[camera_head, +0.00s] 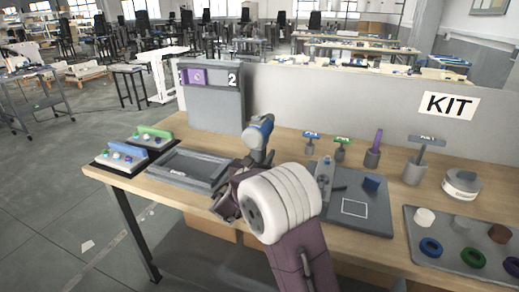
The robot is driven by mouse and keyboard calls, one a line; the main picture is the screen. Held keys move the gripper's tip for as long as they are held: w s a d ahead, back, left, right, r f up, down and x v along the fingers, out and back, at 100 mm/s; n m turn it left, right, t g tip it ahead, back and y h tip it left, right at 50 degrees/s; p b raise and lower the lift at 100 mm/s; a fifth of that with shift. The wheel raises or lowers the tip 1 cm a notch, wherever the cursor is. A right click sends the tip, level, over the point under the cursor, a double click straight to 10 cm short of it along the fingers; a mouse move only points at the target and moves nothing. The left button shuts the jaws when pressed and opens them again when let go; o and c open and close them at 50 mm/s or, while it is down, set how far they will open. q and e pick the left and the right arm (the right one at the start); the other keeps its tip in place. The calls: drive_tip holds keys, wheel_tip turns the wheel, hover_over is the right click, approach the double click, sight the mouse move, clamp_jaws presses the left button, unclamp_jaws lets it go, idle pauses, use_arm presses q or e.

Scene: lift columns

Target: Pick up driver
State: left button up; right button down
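A blue and grey driver (258,134) stands upright on the wooden table, near the middle of the camera_head view. Its lower part is partly hidden behind my arm. One arm, purple with a thick white joint, comes in from the bottom, right of centre; I take it as my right arm. Its dark purple gripper (230,197) is in front of the driver and a little to its left in the picture, by the grey tray's right end. I cannot tell whether it touches the driver. Its fingers are too dark and partly hidden to tell open from shut. My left gripper is not in view.
A grey tray (176,165) lies left of the driver, before a grey panel (213,95) marked 2. Small racks (125,154) stand at the far left. Right are a dark mat (370,215), several holders with coloured tops, a white round device (462,184) and a ring tray (415,268).

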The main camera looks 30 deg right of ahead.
drive_tip(key=shift+r, duration=0.1)
idle(0.7)
drive_tip(key=r, duration=0.1)
drive_tip(key=r+p, duration=0.1)
drive_tip(key=r, duration=0.2)
drive_tip(key=shift+s+d+r, duration=0.25)
drive_tip(key=shift+d+r, duration=0.05)
drive_tip(key=s+d+r+p, duration=0.1)
drive_tip(key=s+d+r, duration=0.5)
drive_tip(key=s+d, duration=0.1)
drive_tip(key=shift+s+d+r, duration=0.25)
drive_tip(key=shift+s, duration=0.3)
